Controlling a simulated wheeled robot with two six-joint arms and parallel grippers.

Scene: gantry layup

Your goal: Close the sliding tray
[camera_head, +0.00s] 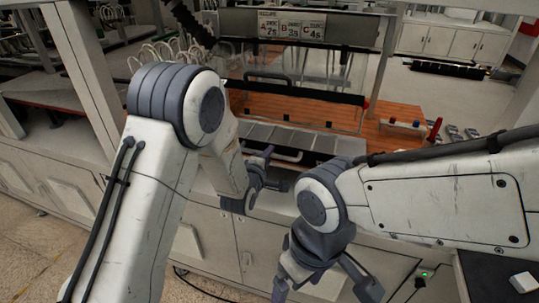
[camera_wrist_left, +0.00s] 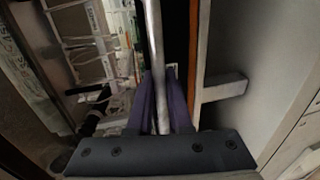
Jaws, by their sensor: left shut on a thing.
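The sliding tray (camera_head: 285,134) is a grey segmented panel at the front of the wooden-topped bench in the head view. A pale bar handle (camera_head: 286,155) runs along its front edge. My left gripper (camera_head: 274,170) is at this handle. In the left wrist view its two purple fingers (camera_wrist_left: 162,105) are closed on either side of the pale bar (camera_wrist_left: 155,45). My right gripper (camera_head: 322,284) hangs low in front of the cabinets, its fingers spread and empty. My left forearm hides the tray's left end.
The orange wooden worktop (camera_head: 390,126) lies behind the tray, with a sign board (camera_head: 292,28) above it. A small rack with coloured knobs (camera_head: 403,128) stands at right. White cabinet fronts (camera_head: 225,240) lie below the tray. A white upright (camera_head: 80,60) stands at left.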

